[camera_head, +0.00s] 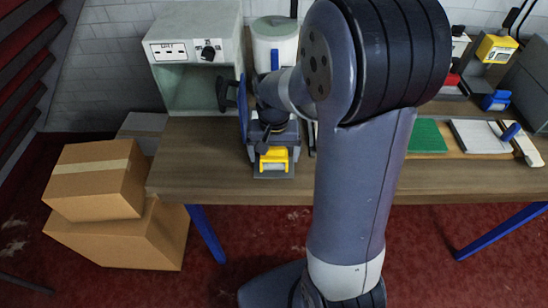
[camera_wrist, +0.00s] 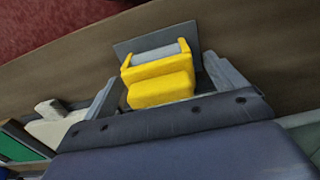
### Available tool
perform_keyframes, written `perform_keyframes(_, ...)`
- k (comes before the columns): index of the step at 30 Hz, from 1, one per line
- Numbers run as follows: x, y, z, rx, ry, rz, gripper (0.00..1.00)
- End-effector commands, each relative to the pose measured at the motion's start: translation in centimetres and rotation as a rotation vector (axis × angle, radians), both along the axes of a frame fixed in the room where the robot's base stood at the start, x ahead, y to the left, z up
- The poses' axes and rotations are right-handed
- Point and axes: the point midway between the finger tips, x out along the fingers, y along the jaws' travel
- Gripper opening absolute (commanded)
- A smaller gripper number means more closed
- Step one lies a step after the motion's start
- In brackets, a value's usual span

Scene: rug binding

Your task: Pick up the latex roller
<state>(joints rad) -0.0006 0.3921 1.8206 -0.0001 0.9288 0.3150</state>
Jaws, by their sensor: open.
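A yellow block-like holder with a pale grey cylinder across its front, which looks like the latex roller (camera_head: 274,154), sits on a dark grey plate near the table's front edge. In the wrist view the roller (camera_wrist: 160,82) lies between the two grey fingers of my gripper (camera_wrist: 163,90). My gripper (camera_head: 273,138) is open and stands over the roller from behind in the head view. The fingers are apart from each other on either side of it. Whether either finger touches it I cannot tell.
A grey-green box-shaped machine (camera_head: 196,95) and a white canister (camera_head: 273,42) stand behind my gripper. A green pad (camera_head: 427,136) and a white pad (camera_head: 478,136) lie to the right. Cardboard boxes (camera_head: 98,180) stand on the floor left of the wooden table (camera_head: 190,180).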

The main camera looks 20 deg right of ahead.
Motion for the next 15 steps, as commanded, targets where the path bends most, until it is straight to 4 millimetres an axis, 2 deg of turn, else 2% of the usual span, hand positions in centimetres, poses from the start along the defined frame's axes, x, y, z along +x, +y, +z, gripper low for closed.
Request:
perform_keyframes(5,0.01,-0.01,0.01,0.0,0.0,0.0,0.89)
perform_keyframes(15,0.01,0.0,0.03,0.0,0.0,0.0,0.61)
